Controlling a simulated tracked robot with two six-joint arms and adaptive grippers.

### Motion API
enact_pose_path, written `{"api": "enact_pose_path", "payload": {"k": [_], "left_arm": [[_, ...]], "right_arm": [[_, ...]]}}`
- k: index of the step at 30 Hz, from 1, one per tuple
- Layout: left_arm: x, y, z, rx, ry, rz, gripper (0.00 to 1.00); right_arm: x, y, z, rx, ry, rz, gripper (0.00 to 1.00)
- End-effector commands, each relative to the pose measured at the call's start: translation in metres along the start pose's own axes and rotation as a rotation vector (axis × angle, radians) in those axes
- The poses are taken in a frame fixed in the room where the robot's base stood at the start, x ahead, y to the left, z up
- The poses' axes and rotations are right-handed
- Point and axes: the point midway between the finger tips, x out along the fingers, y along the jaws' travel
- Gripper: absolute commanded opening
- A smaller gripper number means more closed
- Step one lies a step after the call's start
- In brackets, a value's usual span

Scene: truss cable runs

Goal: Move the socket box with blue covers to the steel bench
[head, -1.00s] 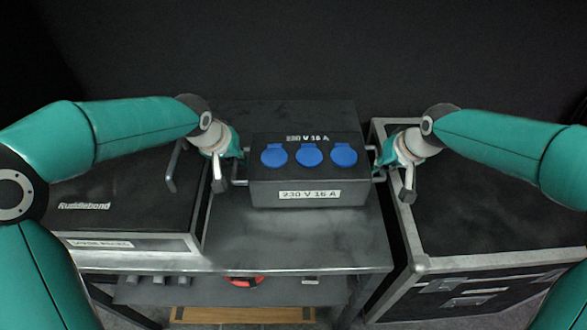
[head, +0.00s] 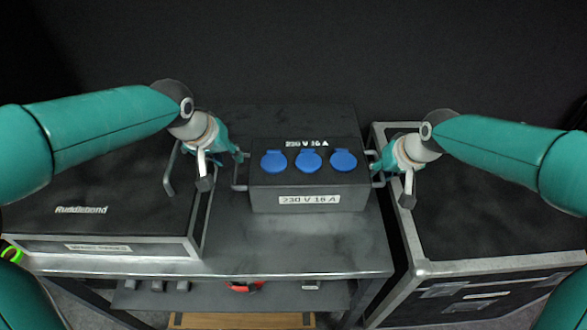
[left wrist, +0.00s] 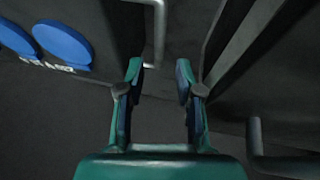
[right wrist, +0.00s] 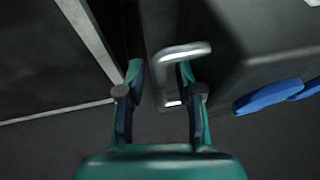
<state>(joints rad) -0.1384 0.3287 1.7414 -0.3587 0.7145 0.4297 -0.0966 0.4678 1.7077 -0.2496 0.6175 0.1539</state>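The dark grey socket box (head: 308,198) with three blue covers (head: 308,160) stands upright on the grey steel bench (head: 300,245). It has a bar handle at each end. My left gripper (head: 240,157) is beside the left handle (head: 240,180); in the left wrist view its fingers (left wrist: 160,75) are apart, with the handle bar (left wrist: 160,35) just beyond the tips. My right gripper (head: 375,168) is at the right handle (head: 378,180). In the right wrist view its fingers (right wrist: 160,75) are apart, with the handle (right wrist: 180,52) partly between them.
A black case (head: 130,215) with a raised handle (head: 170,170) stands close on the left. A larger black flight case (head: 480,215) with metal edges stands close on the right. The bench's lower shelf (head: 200,298) holds small items. The bench top before the box is clear.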

Motion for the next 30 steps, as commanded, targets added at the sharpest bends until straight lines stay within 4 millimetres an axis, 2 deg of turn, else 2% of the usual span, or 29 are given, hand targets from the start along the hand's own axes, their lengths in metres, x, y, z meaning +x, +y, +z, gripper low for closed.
{"api": "enact_pose_path", "payload": {"k": [1, 6, 9, 14, 20, 30], "left_arm": [[-0.012, 0.0, -0.001, -0.001, 0.005, 0.001, 0.36], [-0.042, 0.0, -0.001, 0.0, 0.003, 0.0, 0.36], [-0.053, -0.001, -0.001, 0.0, 0.002, 0.0, 0.36], [-0.061, -0.001, 0.0, -0.001, 0.0, -0.001, 0.36], [-0.061, -0.001, 0.0, -0.001, 0.0, -0.001, 0.36], [-0.061, -0.001, 0.0, -0.001, 0.0, -0.001, 0.36]], "right_arm": [[0.0, 0.0, 0.0, 0.0, 0.0, 0.0, 0.36], [0.0, 0.0, 0.0, 0.0, 0.0, 0.0, 0.36], [0.0, 0.0, 0.0, -0.001, 0.0, 0.0, 0.36], [-0.006, -0.001, -0.001, -0.001, 0.002, 0.0, 0.36], [-0.033, -0.001, -0.001, -0.001, 0.004, -0.001, 0.36], [-0.098, -0.001, -0.001, -0.001, 0.003, -0.001, 0.36]]}}
